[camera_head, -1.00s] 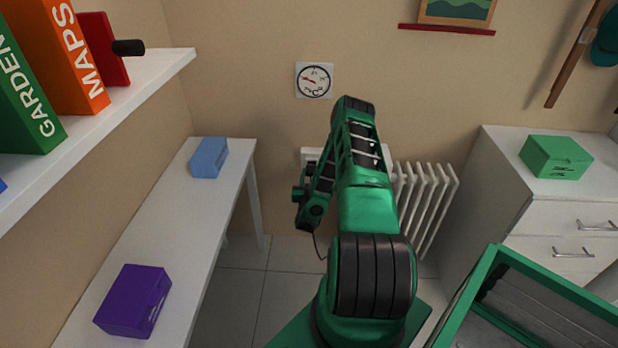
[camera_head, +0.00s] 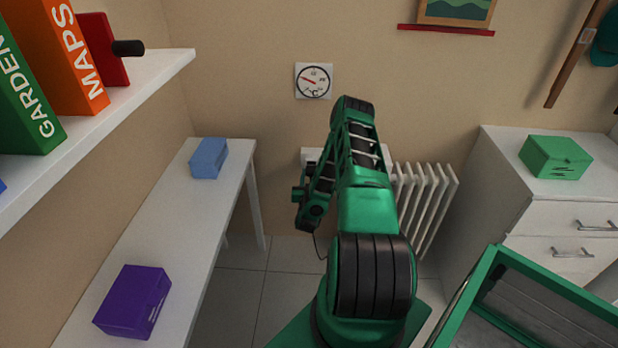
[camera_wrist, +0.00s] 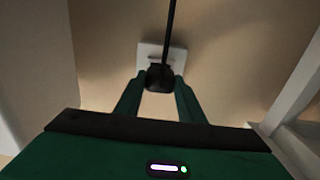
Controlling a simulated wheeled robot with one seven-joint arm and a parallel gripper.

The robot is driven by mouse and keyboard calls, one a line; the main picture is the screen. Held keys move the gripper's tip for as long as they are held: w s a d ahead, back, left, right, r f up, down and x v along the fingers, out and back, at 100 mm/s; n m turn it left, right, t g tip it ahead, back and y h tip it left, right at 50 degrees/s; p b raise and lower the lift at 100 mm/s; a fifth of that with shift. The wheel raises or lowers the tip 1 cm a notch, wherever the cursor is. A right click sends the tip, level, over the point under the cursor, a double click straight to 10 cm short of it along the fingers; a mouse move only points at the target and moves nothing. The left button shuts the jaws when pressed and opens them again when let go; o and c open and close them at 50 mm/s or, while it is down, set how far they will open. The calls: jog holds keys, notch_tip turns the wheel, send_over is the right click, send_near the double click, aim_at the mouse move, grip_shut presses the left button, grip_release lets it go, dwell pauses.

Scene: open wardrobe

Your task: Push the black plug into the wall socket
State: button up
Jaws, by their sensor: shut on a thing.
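The black plug (camera_wrist: 159,78) is between the two green fingertips of my gripper (camera_wrist: 158,84) in the wrist view. My gripper is shut on it. The plug's black cord runs up and out of the picture. The white wall socket (camera_wrist: 149,50) is just beyond the plug, which overlaps its lower part. I cannot tell whether the plug touches the socket or how far its pins are in. In the head view my arm covers most of this area, and the plug and fingertips cannot be made out.
A white radiator (camera_head: 425,200) stands right of my arm at the wall. A white table (camera_head: 185,225) with a blue box (camera_head: 209,158) and a purple box (camera_head: 132,301) is at left. A white drawer cabinet (camera_head: 530,210) is at right. A dial gauge (camera_head: 314,81) hangs above.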

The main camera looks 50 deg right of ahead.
jog(key=shift+x, duration=1.25)
jog(key=o, duration=1.2)
jog(key=v, duration=1)
jog(key=shift+s+a, duration=0.25)
jog(key=shift+a, duration=0.05)
